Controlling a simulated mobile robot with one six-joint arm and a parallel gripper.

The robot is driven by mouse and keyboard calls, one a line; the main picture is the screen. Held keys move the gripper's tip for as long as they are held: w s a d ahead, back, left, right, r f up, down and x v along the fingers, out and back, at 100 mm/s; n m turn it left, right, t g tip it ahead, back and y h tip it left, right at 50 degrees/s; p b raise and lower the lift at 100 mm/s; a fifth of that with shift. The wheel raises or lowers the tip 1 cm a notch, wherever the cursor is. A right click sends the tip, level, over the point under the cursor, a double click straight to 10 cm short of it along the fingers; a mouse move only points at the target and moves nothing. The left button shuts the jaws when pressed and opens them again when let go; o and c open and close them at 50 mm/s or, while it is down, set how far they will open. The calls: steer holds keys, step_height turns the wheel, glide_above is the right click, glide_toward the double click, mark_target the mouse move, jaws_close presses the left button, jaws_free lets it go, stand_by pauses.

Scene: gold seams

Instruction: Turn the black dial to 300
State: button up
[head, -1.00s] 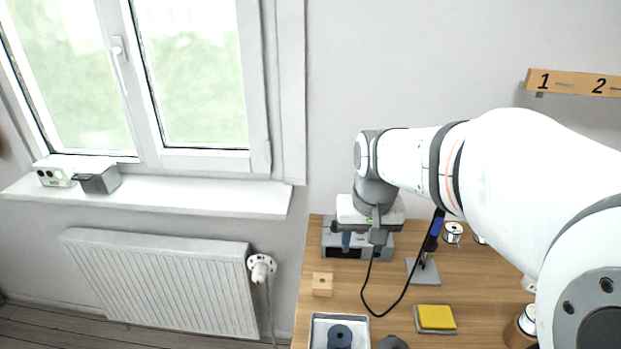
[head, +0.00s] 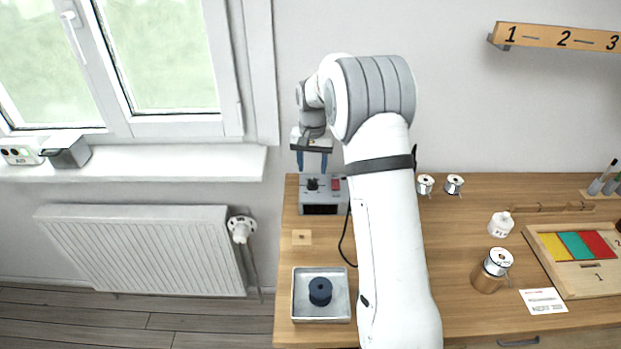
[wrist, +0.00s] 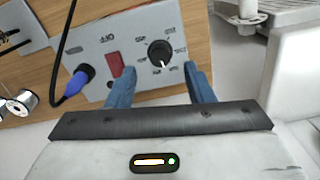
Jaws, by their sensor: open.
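The black dial (wrist: 160,53) sits on the face of a grey control box (wrist: 137,25), with small markings around it that are too small to read. A white mark shows at its lower edge in the wrist view. In the head view the dial (head: 313,184) is on the box's (head: 340,196) top face, left of a red switch (head: 336,184). My gripper (head: 312,164) is open just above and behind the dial, with nothing held. In the wrist view its blue fingers (wrist: 158,75) stand apart, on either side below the dial; contact cannot be told.
The red switch (wrist: 114,65) is close beside the left finger in the wrist view. A blue plug (wrist: 76,81) with a black cable enters the box. A tray (head: 296,308) with a dark spool and a small wooden block (head: 301,237) lie in front of the box.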

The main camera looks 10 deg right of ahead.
mark_target(313, 182)
step_height(313, 182, down, 6)
steer(key=shift+r+p, duration=0.15)
steer(key=shift+p, duration=0.2)
steer(key=shift+c, duration=0.6)
steer(key=c, duration=0.9)
steer(key=shift+n+b, duration=0.5)
steer(key=shift+n, duration=0.2)
steer(key=shift+n+b, duration=0.3)
steer(key=shift+n, duration=0.9)
steer(key=o, duration=1)
